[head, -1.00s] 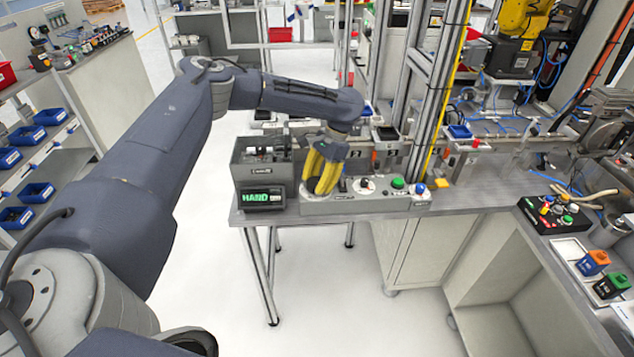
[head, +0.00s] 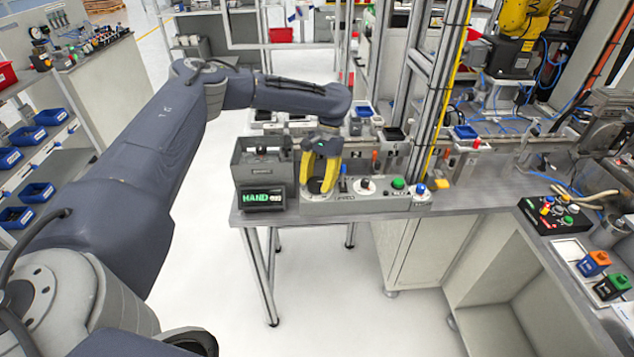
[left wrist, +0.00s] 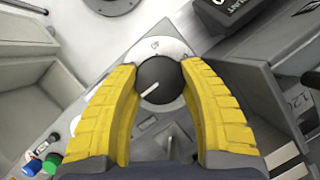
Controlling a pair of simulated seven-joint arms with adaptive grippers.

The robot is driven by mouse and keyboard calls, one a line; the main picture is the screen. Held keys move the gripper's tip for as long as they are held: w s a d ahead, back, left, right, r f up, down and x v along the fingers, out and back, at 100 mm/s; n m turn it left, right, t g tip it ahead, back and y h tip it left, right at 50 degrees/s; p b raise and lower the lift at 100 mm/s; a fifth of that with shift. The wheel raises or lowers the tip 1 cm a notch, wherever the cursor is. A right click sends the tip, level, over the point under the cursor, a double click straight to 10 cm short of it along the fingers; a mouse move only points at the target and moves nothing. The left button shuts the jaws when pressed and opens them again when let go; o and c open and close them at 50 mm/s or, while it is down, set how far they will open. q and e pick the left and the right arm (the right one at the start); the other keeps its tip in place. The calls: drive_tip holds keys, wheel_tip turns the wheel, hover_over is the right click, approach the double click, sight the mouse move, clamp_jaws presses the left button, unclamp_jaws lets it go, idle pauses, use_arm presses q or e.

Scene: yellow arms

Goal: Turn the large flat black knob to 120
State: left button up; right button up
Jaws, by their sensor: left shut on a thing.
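The large flat black knob (left wrist: 160,80) sits on a pale round dial plate (left wrist: 176,48) in the left wrist view. A white pointer line on the knob runs toward the lower left of that picture. The dial's numbers are too small to read. My left gripper (left wrist: 160,76) is shut on the knob, with one yellow finger on each side of it. In the head view the left gripper (head: 318,188) reaches down onto the left end of the grey control panel (head: 375,206). My right gripper is not in view.
Left of the knob stands a grey box with a green-lettered display (head: 263,198) reading HAND. Right of it on the panel are a smaller knob (head: 366,185), a green button (head: 398,183) and a blue button (head: 421,189). An upright metal post stands behind.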

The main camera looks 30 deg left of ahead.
use_arm(q)
drive_tip(key=o, duration=1.3)
drive_tip(key=v, duration=1.2)
